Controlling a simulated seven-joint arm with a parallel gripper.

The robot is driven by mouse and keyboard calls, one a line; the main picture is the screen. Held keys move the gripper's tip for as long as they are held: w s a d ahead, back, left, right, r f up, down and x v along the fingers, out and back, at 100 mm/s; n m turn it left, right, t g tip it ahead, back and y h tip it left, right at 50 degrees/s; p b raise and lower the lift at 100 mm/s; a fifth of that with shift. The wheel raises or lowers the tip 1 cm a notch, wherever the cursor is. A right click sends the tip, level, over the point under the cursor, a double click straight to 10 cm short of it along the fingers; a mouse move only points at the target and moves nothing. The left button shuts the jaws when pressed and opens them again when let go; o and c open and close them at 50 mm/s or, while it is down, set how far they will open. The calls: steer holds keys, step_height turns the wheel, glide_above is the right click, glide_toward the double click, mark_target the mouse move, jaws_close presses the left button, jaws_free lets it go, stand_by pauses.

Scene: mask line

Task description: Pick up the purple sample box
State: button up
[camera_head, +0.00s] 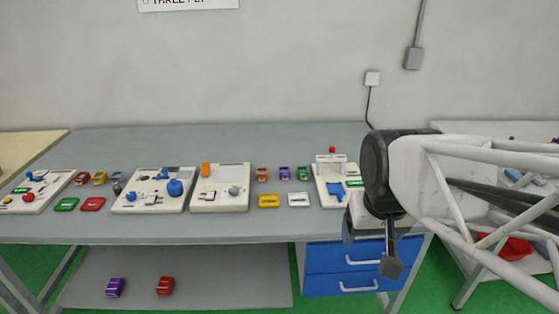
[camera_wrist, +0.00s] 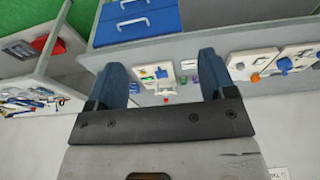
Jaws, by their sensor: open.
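Two small purple boxes show in the head view. One purple box (camera_head: 284,173) stands on the grey table top between an orange and a green one. The other purple box (camera_head: 115,287) lies on the lower shelf at left, beside a red one. I cannot tell from looks alone which is the sample box. My gripper (camera_head: 370,245) is open and empty, in front of the table at the right, near the blue drawers, apart from both boxes. In the wrist view its two fingers (camera_wrist: 160,75) are spread wide, with part of the table top between and beyond them.
Several cream device panels (camera_head: 221,188) and small coloured boxes line the table (camera_head: 250,228). Blue drawers (camera_head: 345,268) sit under its right end. A side table with a red bin (camera_head: 508,248) is at right. The lower shelf (camera_head: 215,285) is mostly clear.

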steer(key=w+a, duration=0.2)
steer(key=w, duration=1.4)
steer(key=t, duration=0.2)
glide_above(285, 170)
steer(key=s, duration=0.3)
step_height(285, 170, down, 21)
steer(key=shift+s+a+r+n, duration=0.1)
steer(key=shift+s+n, duration=0.05)
steer(key=shift+n, duration=0.15)
steer(key=shift+x, duration=1.3)
steer(key=shift+x, duration=2.55)
